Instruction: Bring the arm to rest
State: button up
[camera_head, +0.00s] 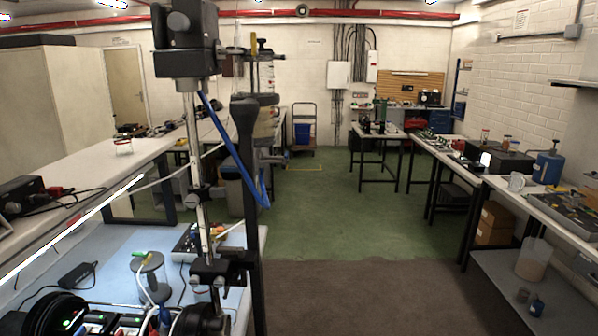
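I cannot make out my gripper in the head view, and I see no part that is surely my arm. A clear cylinder (265,122) with dark end caps stands upright at left of centre, partly hidden behind a black post (246,180). In front of it to the left is a tall metal rod (196,150) with black clamps and a black boxy head (186,38). A blue hose (232,150) hangs in a loop beside the rod.
A blue-topped workbench (110,255) with cables and small devices fills the lower left. The green floor (320,215) in the middle is clear. A cart (304,130) stands at the back.

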jog(key=shift+w+a+r, duration=0.1)
jog(key=shift+r, duration=0.35)
